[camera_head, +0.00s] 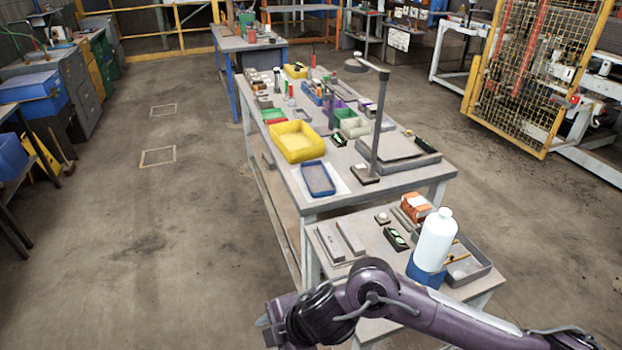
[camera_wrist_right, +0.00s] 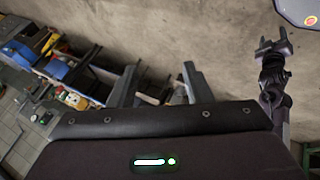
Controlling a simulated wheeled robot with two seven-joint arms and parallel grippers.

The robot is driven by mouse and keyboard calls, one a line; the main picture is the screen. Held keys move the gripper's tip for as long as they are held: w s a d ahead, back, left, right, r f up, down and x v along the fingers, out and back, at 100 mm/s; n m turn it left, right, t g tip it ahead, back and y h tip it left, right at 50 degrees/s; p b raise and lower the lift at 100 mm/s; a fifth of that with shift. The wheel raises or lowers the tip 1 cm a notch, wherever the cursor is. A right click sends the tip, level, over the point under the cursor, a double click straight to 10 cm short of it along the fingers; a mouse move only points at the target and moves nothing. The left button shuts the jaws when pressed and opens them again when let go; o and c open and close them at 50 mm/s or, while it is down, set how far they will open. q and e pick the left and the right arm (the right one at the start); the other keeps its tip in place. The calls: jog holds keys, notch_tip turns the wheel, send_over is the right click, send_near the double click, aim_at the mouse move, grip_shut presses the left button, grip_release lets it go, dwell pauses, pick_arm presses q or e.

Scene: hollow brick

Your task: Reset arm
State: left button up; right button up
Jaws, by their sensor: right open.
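My right arm crosses the bottom of the head view from the right, bent at a rounded purple-grey elbow. Its far end, at the lower left of that view, is foreshortened, and no fingers show clearly there. In the right wrist view, the two grey fingers of my right gripper (camera_wrist_right: 160,84) stand apart beyond the dark housing with a green light.
A near table (camera_head: 322,261) holds a white bottle (camera_head: 436,240), an orange hollow brick (camera_head: 416,205) and a grey tray (camera_head: 480,268). A longer bench behind carries a yellow bin (camera_head: 297,142), a blue tray (camera_head: 318,179) and a lamp-like stand (camera_head: 380,120).

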jog(key=a+r+m+t+y, duration=0.2)
jog(key=a+r+m, duration=0.1)
jog(key=a+r, duration=0.15)
jog(key=w+d+r+m+t+h, duration=0.2)
jog(key=d+r+m+t, duration=0.1)
jog(key=d+m, duration=0.5)
jog(key=s+d+f+m+g+h, duration=0.1)
jog(key=s+d+f+m+h, duration=0.2)
jog(key=d, duration=0.5)
jog(key=s+d+f+m+g+h, duration=0.1)
jog(key=s+d+f+m+g, duration=0.1)
jog(key=s+d+m, duration=0.35)
jog(key=s+d+f+m+g+h, duration=0.1)
jog(key=s+d+f+m+h, duration=0.15)
jog(key=d, duration=0.75)
notch_tip(320, 180, down, 32)
jog(key=s+g+b, duration=0.1)
jog(key=b, duration=0.1)
jog(key=s+d+f+b, duration=0.1)
jog(key=s+f, duration=0.9)
jog(key=s+d+f+g+b, duration=0.1)
jog(key=s+d+f, duration=0.1)
jog(key=s+f, duration=0.8)
jog(key=shift+s+d+f+n+g, duration=0.15)
jog(key=shift+d+f+n+g, duration=0.15)
jog(key=shift+f, duration=0.05)
